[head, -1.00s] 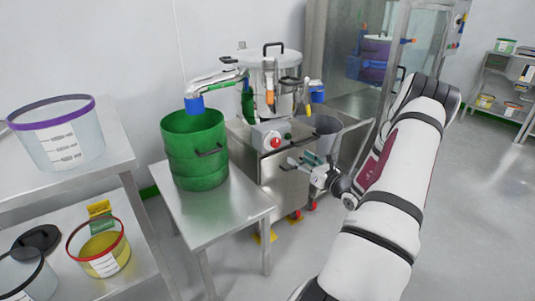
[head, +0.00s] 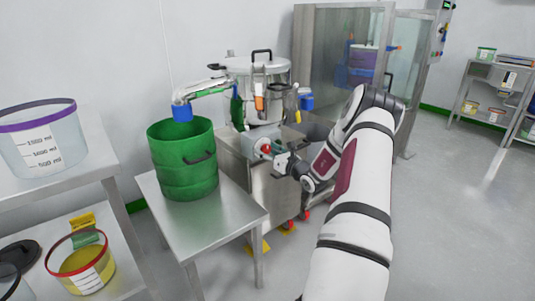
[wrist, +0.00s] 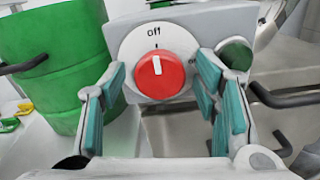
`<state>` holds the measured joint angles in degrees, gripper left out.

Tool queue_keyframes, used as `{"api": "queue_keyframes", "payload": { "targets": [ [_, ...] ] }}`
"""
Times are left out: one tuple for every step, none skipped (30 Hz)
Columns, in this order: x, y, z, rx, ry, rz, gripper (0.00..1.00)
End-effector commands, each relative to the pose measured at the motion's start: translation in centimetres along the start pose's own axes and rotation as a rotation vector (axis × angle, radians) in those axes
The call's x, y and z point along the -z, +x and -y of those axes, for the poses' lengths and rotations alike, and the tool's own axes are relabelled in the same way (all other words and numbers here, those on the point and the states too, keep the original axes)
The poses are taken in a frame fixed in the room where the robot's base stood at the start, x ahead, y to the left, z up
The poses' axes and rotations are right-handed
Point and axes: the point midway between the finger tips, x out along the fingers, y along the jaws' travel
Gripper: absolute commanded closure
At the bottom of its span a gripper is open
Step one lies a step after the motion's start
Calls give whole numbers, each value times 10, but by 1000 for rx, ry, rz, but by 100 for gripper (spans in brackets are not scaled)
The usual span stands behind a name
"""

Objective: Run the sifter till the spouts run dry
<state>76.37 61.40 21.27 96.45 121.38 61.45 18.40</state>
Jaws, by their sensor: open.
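The sifter (head: 237,72) is a steel vessel with a clamped lid on a steel cabinet. In the wrist view its control box carries a red knob (wrist: 158,77) whose white mark points up at "off". A green button (wrist: 235,54) sits to the right of the knob. My gripper (wrist: 160,84) is open, with its teal-padded fingers left and right of the knob and nothing held. In the head view my gripper (head: 277,158) is at the control box. A left spout (head: 182,112) with a blue end hangs over a green drum (head: 185,178). A blue fitting (head: 306,100) shows at the sifter's right.
The drum stands on a steel table (head: 228,212). A steel rack (head: 75,181) at the left holds tubs. A glazed enclosure (head: 325,50) stands behind the sifter. Open floor (head: 455,210) lies to the right.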

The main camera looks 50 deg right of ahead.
Motion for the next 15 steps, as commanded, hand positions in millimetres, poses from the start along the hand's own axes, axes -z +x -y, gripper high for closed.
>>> {"api": "queue_keyframes", "payload": {
  "targets": [
    [0, 1, 0, 0, 0, 0, 44],
    [0, 1, 0, 0, 0, 0, 44],
    [0, 1, 0, 0, 0, 0, 44],
    [0, 1, 0, 0, 0, 0, 44],
    [0, 1, 0, 0, 0, 0, 44],
    [0, 1, 0, 0, 0, 0, 44],
    [0, 1, 0, 0, 0, 0, 44],
    [0, 1, 0, 0, 0, 0, 48],
    [0, 1, 0, 0, -1, 0, 57],
    [0, 1, 0, 0, -1, 0, 64],
    [0, 1, 0, 0, -1, 0, 71],
    [0, 1, 0, 0, -1, 0, 80],
    [0, 1, 0, 0, -1, 0, 87],
    [0, 1, 0, 0, -1, 0, 92],
    [0, 1, 0, 0, -1, 0, 92]
  ]
}}
